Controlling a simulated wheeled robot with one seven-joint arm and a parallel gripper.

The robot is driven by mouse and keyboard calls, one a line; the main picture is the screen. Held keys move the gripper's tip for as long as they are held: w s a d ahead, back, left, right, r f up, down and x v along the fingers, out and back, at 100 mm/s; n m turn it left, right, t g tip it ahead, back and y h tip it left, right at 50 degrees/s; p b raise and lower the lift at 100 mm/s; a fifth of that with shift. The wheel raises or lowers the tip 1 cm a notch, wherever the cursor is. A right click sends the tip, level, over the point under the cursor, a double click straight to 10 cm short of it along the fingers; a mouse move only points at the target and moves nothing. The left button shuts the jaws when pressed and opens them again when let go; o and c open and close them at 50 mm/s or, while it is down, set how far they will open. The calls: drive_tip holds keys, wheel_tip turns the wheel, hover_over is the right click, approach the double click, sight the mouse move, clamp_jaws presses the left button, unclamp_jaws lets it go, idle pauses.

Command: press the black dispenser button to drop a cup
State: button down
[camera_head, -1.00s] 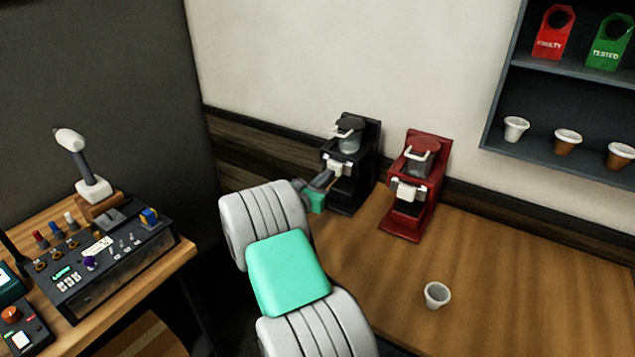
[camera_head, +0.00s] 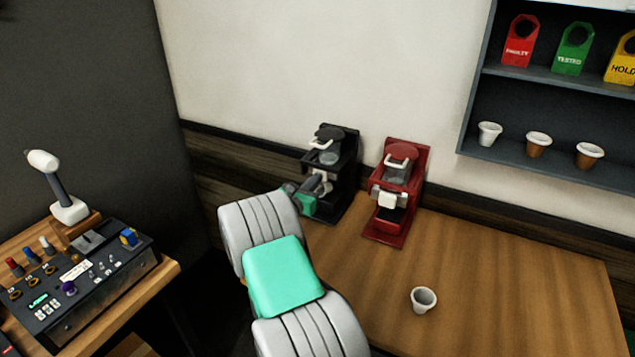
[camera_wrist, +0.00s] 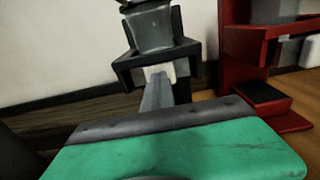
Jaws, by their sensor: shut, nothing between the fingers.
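The black dispenser (camera_head: 347,168) stands at the back left of the wooden table, against the wall. Its clear container shows at the top in the wrist view (camera_wrist: 150,28). A pale block (camera_wrist: 160,71) sits on its front, below the container; I cannot make out a separate black button. My gripper (camera_head: 321,181) is shut and empty at the dispenser's front. In the wrist view the closed fingers (camera_wrist: 158,92) point at the pale block and overlap its lower part; whether they touch it I cannot tell. The dispenser's lower part is largely hidden behind my gripper.
A red machine (camera_head: 398,190) stands close to the right of the dispenser. A white cup (camera_head: 424,299) stands on the table (camera_head: 520,270) towards the front. A shelf (camera_head: 540,80) with cups and tags hangs at right. A control box (camera_head: 95,268) is at left.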

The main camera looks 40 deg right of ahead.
drive_tip(key=shift+r, duration=0.15)
drive_tip(key=b+v, duration=0.1)
drive_tip(key=v, duration=1.3)
drive_tip(key=shift+b, duration=0.35)
